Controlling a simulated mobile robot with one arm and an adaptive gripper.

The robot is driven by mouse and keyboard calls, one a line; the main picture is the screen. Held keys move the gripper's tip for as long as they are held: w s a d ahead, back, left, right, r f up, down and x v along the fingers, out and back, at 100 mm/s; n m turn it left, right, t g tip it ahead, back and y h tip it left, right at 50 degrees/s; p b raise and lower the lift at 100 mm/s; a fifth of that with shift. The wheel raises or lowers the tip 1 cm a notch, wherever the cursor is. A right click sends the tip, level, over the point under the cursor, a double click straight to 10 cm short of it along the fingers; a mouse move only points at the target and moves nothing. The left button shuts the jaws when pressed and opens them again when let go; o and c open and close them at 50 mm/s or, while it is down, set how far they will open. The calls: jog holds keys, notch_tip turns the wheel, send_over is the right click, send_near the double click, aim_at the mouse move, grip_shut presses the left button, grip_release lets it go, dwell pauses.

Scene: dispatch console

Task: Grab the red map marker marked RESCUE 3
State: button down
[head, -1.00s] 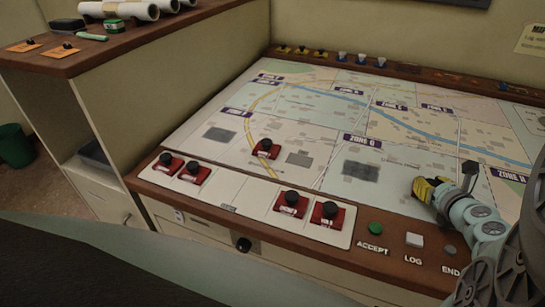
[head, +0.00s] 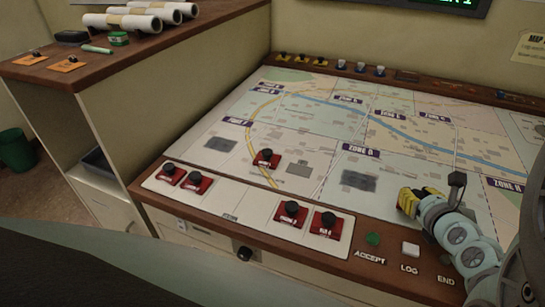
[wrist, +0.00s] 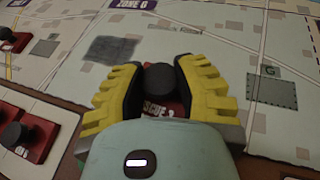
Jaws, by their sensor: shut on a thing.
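My gripper (wrist: 159,70) is closed around a red map marker (wrist: 172,110) with a black knob in the wrist view. The visible end of its label reads like "CUE 3"; the rest is hidden by my gripper. The knob sits between the yellow finger pads. In the head view my gripper (head: 408,202) is low over the map's lower right part, right of a dark grey patch, and hides the marker it holds. Whether the marker touches the map is not clear.
Other red markers stand on the pale strip, a pair at left (head: 194,181) and a pair nearer the middle (head: 325,224). One more (head: 266,160) stands on the map (head: 300,135). The ACCEPT (head: 373,239) and LOG (head: 411,249) buttons lie in front of my gripper.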

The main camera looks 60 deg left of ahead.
jog(key=s+p, duration=0.1)
jog(key=s, duration=0.1)
jog(key=s+p, duration=0.1)
jog(key=s, duration=0.4)
jog(key=shift+s+a+r+p, duration=0.15)
jog(key=shift+s+r+p, duration=0.1)
jog(key=shift+r+p, duration=0.15)
jog(key=shift+s+r, duration=0.1)
jog(key=shift+s, duration=0.65)
